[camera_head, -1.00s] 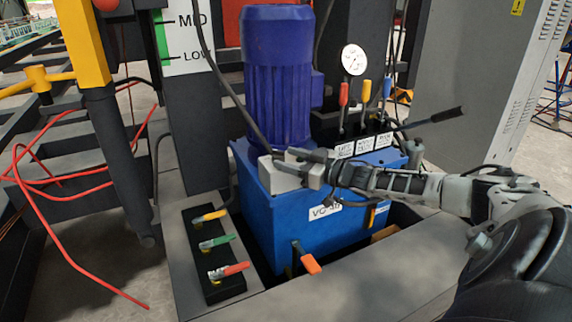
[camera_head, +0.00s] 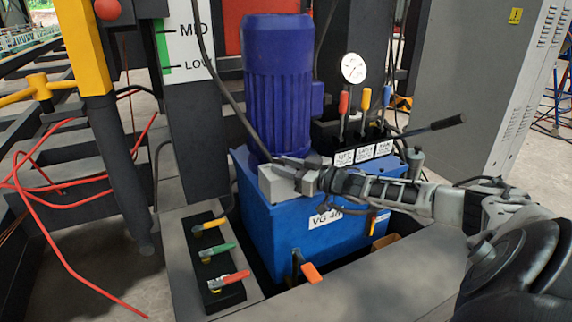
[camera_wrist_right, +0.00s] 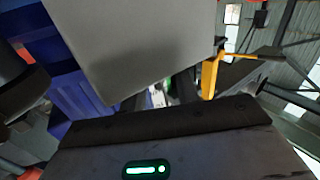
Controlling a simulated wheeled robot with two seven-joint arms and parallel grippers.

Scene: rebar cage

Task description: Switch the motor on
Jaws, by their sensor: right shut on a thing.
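The motor (camera_head: 277,95) is a dark blue ribbed cylinder standing upright on a blue tank (camera_head: 262,228) marked VG 40. A small grey box (camera_head: 272,186) sits on the tank's front edge, at the motor's foot. My right gripper (camera_head: 300,172) reaches in from the right and is shut on the grey box. In the right wrist view the grey box (camera_wrist_right: 140,45) fills the upper middle, very close. I cannot make out a switch or its position; the gripper hides part of the box. My left gripper is not in view.
Levers with red, yellow and blue grips (camera_head: 365,98) and a round gauge (camera_head: 354,68) stand behind the tank. A valve block (camera_head: 212,262) with yellow, green and red handles lies front left. An orange-handled valve (camera_head: 311,272) is at the tank's front. A grey cabinet (camera_head: 470,80) stands right.

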